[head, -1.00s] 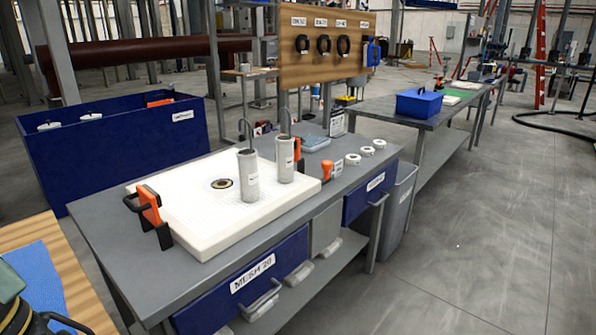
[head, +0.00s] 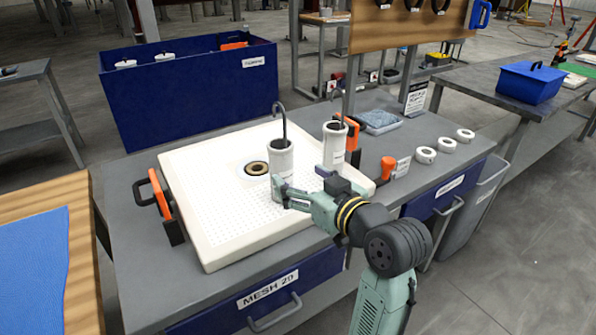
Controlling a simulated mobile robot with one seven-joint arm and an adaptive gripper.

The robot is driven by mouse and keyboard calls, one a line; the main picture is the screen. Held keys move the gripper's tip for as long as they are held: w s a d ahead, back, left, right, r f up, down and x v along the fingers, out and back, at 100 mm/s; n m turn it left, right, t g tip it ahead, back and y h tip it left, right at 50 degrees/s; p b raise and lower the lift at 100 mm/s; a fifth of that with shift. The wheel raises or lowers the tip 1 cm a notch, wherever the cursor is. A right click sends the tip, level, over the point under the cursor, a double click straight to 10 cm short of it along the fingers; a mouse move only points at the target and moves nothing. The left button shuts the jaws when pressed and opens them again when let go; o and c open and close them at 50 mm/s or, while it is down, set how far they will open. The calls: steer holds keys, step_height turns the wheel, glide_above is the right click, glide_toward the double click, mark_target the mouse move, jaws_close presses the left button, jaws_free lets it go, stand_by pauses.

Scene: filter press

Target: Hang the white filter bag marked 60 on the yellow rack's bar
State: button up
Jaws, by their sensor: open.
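Two whitish cylinders with dark hooks stand upright on the white perforated tray (head: 215,215). They look like the filter bags: a left one (head: 282,165) and a right one (head: 334,148). Their marks are too small to read, so I cannot tell which is 60. My gripper (head: 281,190) is open at the lower part of the left bag, and my arm comes in from the lower right. I cannot tell whether the fingers touch the bag. No yellow rack or bar is in view.
An orange clamp (head: 161,196) sits at the tray's left edge, another (head: 353,133) behind the right bag. Several white rings (head: 447,145) lie at the bench's right end. A blue bin (head: 190,98) stands behind, a blue box (head: 530,82) on the far bench.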

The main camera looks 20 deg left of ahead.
mark_target(287, 157)
steer(key=shift+h, duration=0.3)
steer(key=shift+d+f+b+x, duration=0.15)
steer(key=shift+f+b+x, duration=0.25)
steer(key=shift+x, duration=1.45)
steer(key=shift+d+f+b+x, duration=0.15)
steer(key=shift+f+b+x, duration=0.25)
steer(key=shift+x, duration=1.45)
steer(key=shift+d+f+b+x, duration=0.15)
steer(key=shift+f+b+x, duration=0.25)
steer(key=shift+x, duration=1.45)
steer(key=shift+w, duration=0.1)
steer(key=shift+c, duration=0.6)
steer(key=c, duration=0.9)
steer(key=shift+r+p, duration=2.2)
steer(key=shift+r, duration=0.4)
steer(key=shift+c, duration=0.3)
